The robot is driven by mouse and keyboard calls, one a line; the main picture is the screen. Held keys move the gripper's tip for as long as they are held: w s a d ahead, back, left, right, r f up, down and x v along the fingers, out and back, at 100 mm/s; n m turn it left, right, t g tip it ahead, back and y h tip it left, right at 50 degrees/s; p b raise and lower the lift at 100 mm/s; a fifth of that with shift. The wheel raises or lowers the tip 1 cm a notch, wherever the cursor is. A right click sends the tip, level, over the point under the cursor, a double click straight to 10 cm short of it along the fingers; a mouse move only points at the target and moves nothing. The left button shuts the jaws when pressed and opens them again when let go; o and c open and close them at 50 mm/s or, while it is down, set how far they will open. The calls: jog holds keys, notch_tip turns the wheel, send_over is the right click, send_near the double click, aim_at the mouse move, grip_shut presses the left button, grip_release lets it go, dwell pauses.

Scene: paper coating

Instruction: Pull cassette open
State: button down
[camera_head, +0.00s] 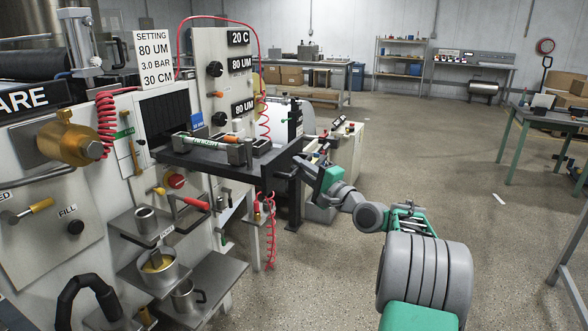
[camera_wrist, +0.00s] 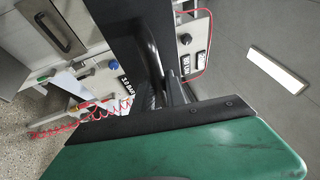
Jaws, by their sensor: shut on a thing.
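The cassette (camera_head: 203,160) is a dark, flat tray that sticks out to the right from the black slot in the white machine. A green-labelled bar and small metal parts lie on it. My gripper (camera_head: 308,167) is at the cassette's right end, shut on its dark handle. In the wrist view my gripper's fingers (camera_wrist: 172,95) close around the dark handle (camera_wrist: 152,65), beside the dark cassette (camera_wrist: 128,35). The exact contact is mostly hidden by my fingers and green palm.
A metal pot (camera_head: 156,270) and mugs sit on shelves below the cassette. A red-handled lever (camera_head: 190,202) and red coiled hoses are close by. A pale cabinet (camera_head: 345,150) stands behind my gripper. The floor (camera_head: 440,150) to the right is open.

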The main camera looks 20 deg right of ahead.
jog(key=shift+s+d+f, duration=0.15)
jog(key=shift+s+d, duration=0.15)
jog(key=shift+s, duration=0.05)
jog(key=c, duration=1.4)
grip_release()
jog(key=shift+o, duration=0.2)
jog(key=v, duration=0.7)
jog(key=shift+s, duration=0.4)
